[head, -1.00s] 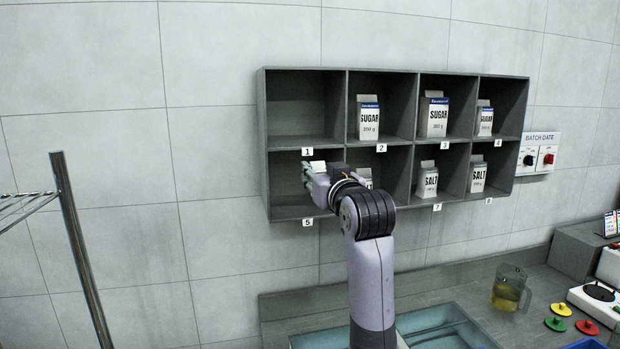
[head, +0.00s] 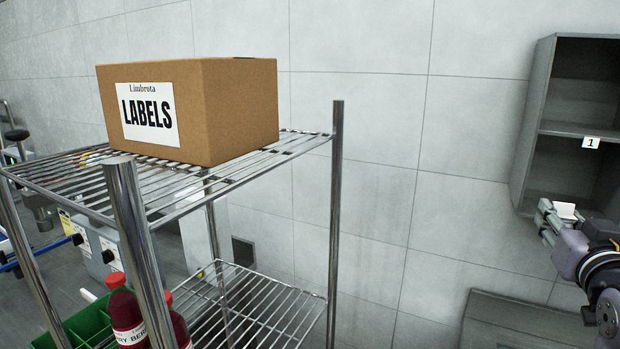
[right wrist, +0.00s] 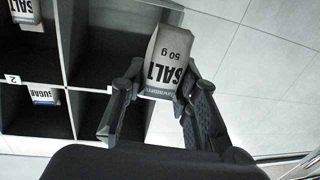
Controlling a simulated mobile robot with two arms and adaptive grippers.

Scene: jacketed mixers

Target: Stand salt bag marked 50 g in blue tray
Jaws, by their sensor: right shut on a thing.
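The salt bag (right wrist: 166,62) is white, with "SALT 50 g" upside down in the right wrist view. My right gripper (right wrist: 160,95) is shut on it, one finger at each side. In the head view my right gripper (head: 556,222) is at the right edge, in front of the wall shelf, with the bag's pale top (head: 565,210) just showing. I cannot make out a blue tray in either view. My left gripper is not in view.
A wire rack (head: 338,180) stands in front, with a cardboard LABELS box (head: 225,110) on top. Below are red bottles (head: 124,315) and a green crate (head: 85,328). The wall shelf (head: 575,100) is at right. Bare wall lies between rack and shelf.

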